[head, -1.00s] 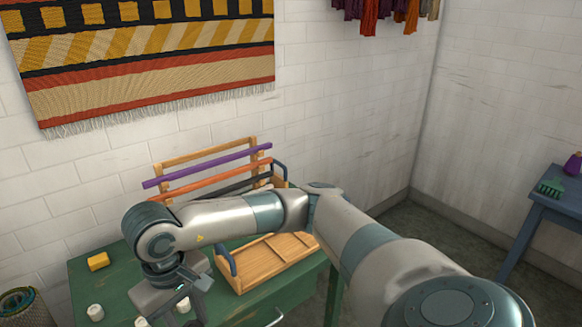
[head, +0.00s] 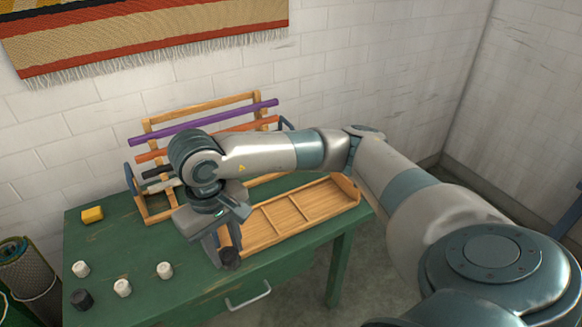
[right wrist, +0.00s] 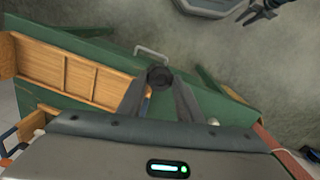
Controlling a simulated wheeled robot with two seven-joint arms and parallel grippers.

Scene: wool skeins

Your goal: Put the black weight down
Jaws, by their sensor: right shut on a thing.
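My right gripper (head: 228,250) points down over the front part of the green table (head: 165,295), by the left end of the wooden tray. It is shut on a black weight (head: 230,259), a short dark cylinder. The right wrist view shows the weight (right wrist: 160,77) between the fingertips, near the table's front edge. I cannot tell whether it touches the table. A second black weight (head: 82,299) stands at the table's front left. A dark claw, probably my left gripper (right wrist: 250,14), shows small at the top of the right wrist view; its opening is unclear.
A wooden compartment tray (head: 300,214) lies to the right. A rack with purple (head: 200,125) and orange bars stands behind. Green tabletop is bare between gripper and white weights.

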